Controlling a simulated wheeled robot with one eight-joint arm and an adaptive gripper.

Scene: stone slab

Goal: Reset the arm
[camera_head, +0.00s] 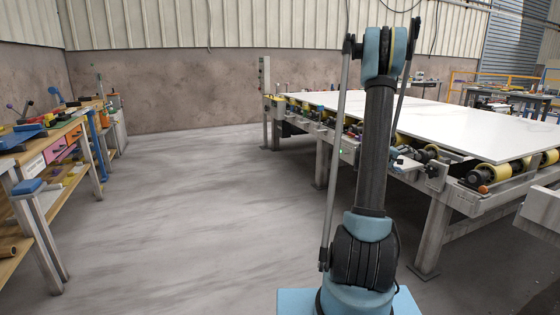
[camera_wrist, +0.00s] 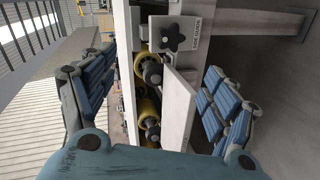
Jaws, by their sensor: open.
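My gripper (camera_wrist: 158,100) shows in the wrist view with its two blue-padded fingers spread wide apart. It is open, and nothing is held between the fingers. Beyond the gap lie the roller table's frame, yellow rollers (camera_wrist: 141,68) and a black star knob (camera_wrist: 180,37); the distance to them is hard to tell. In the head view my arm (camera_head: 372,150) stands upright in front of the roller table, folded at a blue joint at the top. The gripper cannot be made out in the head view.
A roller table (camera_head: 436,215) carries a large white slab (camera_head: 450,122) on the right. A wooden workbench (camera_head: 62,183) with tools and coloured drawers stands on the left. The grey floor (camera_head: 190,210) between them is clear back to the wall.

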